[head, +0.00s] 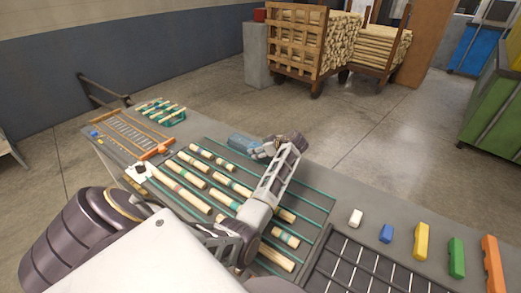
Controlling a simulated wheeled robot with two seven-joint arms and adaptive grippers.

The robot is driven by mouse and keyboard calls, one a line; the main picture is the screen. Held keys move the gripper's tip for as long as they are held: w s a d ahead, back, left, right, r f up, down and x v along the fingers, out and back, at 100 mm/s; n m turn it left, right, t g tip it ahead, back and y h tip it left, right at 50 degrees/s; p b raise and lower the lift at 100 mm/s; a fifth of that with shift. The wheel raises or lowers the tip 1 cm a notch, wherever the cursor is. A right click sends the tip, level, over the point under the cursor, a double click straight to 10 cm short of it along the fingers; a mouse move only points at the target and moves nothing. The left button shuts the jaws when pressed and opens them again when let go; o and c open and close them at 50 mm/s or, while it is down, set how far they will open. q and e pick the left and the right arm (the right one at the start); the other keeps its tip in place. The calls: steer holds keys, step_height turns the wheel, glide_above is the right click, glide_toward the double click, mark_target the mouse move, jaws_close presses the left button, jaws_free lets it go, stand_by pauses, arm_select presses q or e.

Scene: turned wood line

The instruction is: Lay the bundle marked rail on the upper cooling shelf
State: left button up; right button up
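Many turned wood pieces, pale with red or green bands, lie in rows on a rack of teal bars (312,199) on the table. I cannot read any mark, so I cannot tell which bundle is marked rail. Several pale sticks (160,108) lie on a small teal holder at the far left end. I cannot make out the upper cooling shelf. An arm, seemingly my left, reaches over the rack; its gripper (263,150) is low at the rack's far edge beside a blue-grey object (243,142). Its fingers are too small to tell open or shut. My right gripper does not show.
An orange-framed rack (157,152) is at the table's left. A dark grid (345,262) and a row of coloured blocks, including a yellow one (421,241), are at the right. Beyond the table stand a wooden crate cart (297,42) and a green bin (492,110). Open floor lies between.

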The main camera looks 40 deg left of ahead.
arm_select(q)
steer(key=v, duration=1.2)
steer(key=shift+r, duration=0.1)
stand_by(0.4)
